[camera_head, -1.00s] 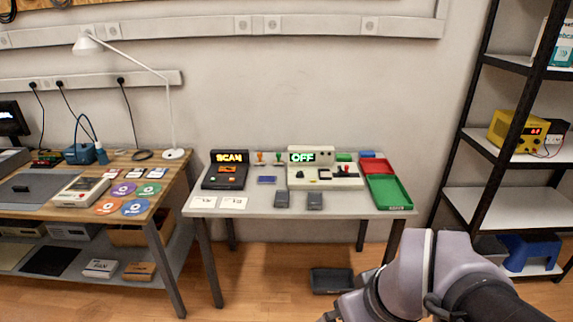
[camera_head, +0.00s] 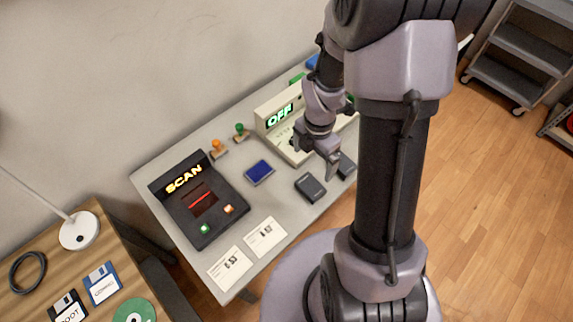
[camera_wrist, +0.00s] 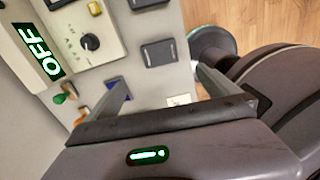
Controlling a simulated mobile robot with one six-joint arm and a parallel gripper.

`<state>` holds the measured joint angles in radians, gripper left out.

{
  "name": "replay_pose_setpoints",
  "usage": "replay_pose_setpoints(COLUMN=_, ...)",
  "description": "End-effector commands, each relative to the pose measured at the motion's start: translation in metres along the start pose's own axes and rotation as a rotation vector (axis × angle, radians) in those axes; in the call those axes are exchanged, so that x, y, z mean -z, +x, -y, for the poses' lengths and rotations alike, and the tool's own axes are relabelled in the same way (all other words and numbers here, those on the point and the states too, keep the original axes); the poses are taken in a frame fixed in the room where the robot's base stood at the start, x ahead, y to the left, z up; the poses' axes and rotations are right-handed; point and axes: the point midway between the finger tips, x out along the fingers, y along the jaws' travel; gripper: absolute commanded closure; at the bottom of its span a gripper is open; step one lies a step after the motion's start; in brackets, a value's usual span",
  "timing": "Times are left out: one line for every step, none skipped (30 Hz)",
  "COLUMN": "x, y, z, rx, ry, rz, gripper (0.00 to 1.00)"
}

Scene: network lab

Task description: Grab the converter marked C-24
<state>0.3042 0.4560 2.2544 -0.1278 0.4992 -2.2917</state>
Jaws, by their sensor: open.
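Two small dark grey boxes, which look like the converters, lie on the grey table (camera_head: 290,205) near its front edge. The nearer box (camera_head: 310,187) is in full view in the head view; the farther box (camera_head: 347,164) is partly behind my arm. In the wrist view, one box (camera_wrist: 158,53) lies in front of my fingers and the other (camera_wrist: 146,4) is cut by the top edge. No C-24 marking can be read on either. My gripper (camera_head: 330,165) is open and empty above the boxes; its spread fingers also show in the wrist view (camera_wrist: 163,88).
A black SCAN device (camera_head: 200,199), a blue box (camera_head: 259,172), two stamps and two white cards (camera_head: 265,237) share the table. A beige OFF device (camera_head: 280,117) stands behind my gripper. A wooden table (camera_head: 60,285) with disks is at lower left.

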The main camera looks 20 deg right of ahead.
Motion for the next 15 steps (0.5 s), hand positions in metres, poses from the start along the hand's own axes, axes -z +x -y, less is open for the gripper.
replay_pose_setpoints(x=0.001, y=0.018, z=0.001, rx=0.004, ry=0.0, rz=-0.003, gripper=0.0)
replay_pose_setpoints(x=0.001, y=0.028, z=0.001, rx=0.004, ry=0.0, rz=-0.003, gripper=0.0)
replay_pose_setpoints(x=0.001, y=0.042, z=0.001, rx=0.005, ry=0.001, rz=-0.004, gripper=0.0)
replay_pose_setpoints(x=0.001, y=0.052, z=0.001, rx=0.004, ry=0.001, rz=-0.003, gripper=0.0)
replay_pose_setpoints(x=0.001, y=0.061, z=0.001, rx=0.004, ry=0.001, rz=-0.003, gripper=0.0)
replay_pose_setpoints(x=0.001, y=0.073, z=0.001, rx=0.004, ry=0.001, rz=-0.003, gripper=0.0)
replay_pose_setpoints(x=0.001, y=0.082, z=0.001, rx=0.004, ry=0.001, rz=-0.003, gripper=0.0)
replay_pose_setpoints(x=0.001, y=0.089, z=0.001, rx=0.004, ry=0.002, rz=-0.003, gripper=0.0)
replay_pose_setpoints(x=0.001, y=0.098, z=0.001, rx=0.003, ry=0.002, rz=-0.002, gripper=0.0)
replay_pose_setpoints(x=0.001, y=0.103, z=0.0, rx=0.002, ry=0.002, rz=-0.002, gripper=0.0)
replay_pose_setpoints(x=0.001, y=0.107, z=0.0, rx=0.002, ry=0.002, rz=-0.002, gripper=0.0)
replay_pose_setpoints(x=0.001, y=0.111, z=0.0, rx=0.001, ry=0.002, rz=-0.001, gripper=0.0)
replay_pose_setpoints(x=0.0, y=0.113, z=0.0, rx=0.001, ry=0.003, rz=-0.001, gripper=0.0)
replay_pose_setpoints(x=0.0, y=0.115, z=0.0, rx=0.001, ry=0.003, rz=-0.001, gripper=0.0)
replay_pose_setpoints(x=0.0, y=0.117, z=-0.001, rx=0.0, ry=0.003, rz=-0.001, gripper=0.0)
